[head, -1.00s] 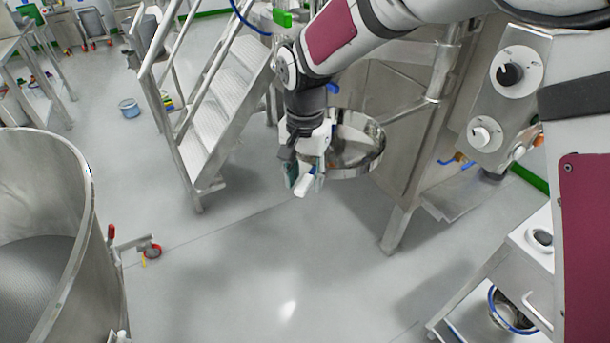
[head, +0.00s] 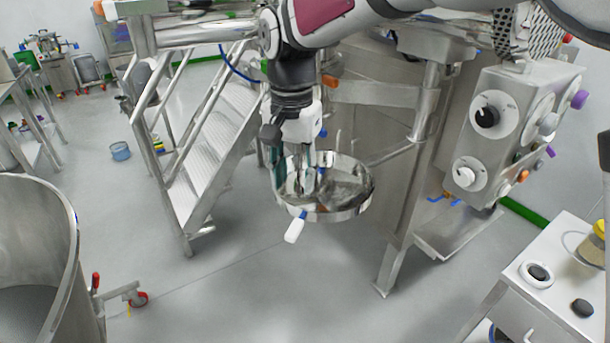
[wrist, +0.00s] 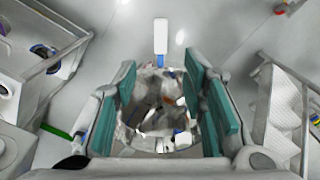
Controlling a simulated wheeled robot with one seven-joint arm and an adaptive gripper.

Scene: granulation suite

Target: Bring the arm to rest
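My gripper (head: 293,185) hangs fingers-down at the end of my arm, in the middle of the head view. In the wrist view (wrist: 168,105) its two teal-padded fingers stand wide apart, with nothing visibly held between them. Behind and below it is a round, shiny metal dish (head: 350,190) with a white-and-blue handle (head: 295,229) at its front. The dish also shows between the fingers in the wrist view (wrist: 155,90), with the white handle (wrist: 160,36) beyond. Whether a finger touches the dish cannot be told.
Metal stairs (head: 207,135) stand left of my gripper. A control panel with knobs (head: 487,116) is at right, above a white-topped cart (head: 555,270). A large steel vessel (head: 40,215) is at the left edge. The floor in front is clear.

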